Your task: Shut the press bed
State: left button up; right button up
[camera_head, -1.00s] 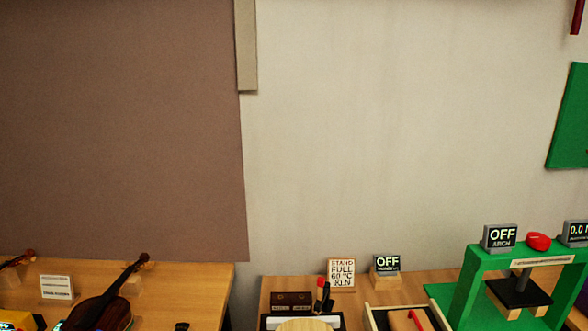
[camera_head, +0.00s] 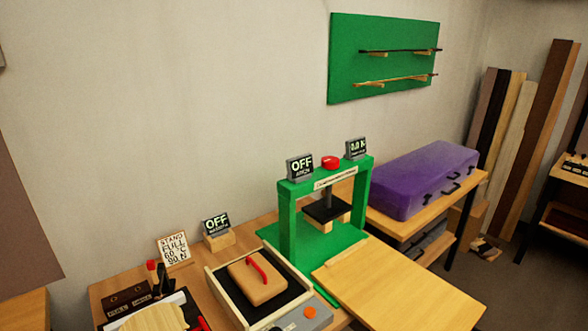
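The green press (camera_head: 288,226) stands on the bench in the middle right of the head view. It has a red knob (camera_head: 331,162) on top and a dark plate (camera_head: 325,211) with wooden blocks under its crossbar. A flat pale wooden board (camera_head: 405,290) extends in front of the green base, with a narrow raised strip along its far-left edge. It looks like the press bed, drawn out, but I cannot tell for sure. Neither of my grippers is in view.
Left of the press is an open tray (camera_head: 222,289) holding a tan block (camera_head: 258,279) with a red handle. Small OFF displays (camera_head: 300,167) stand nearby. A purple case (camera_head: 425,178) lies on a table to the right. Floor shows at the far right.

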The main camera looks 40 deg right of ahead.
aim_at(381, 287)
jog(key=z, duration=2.45)
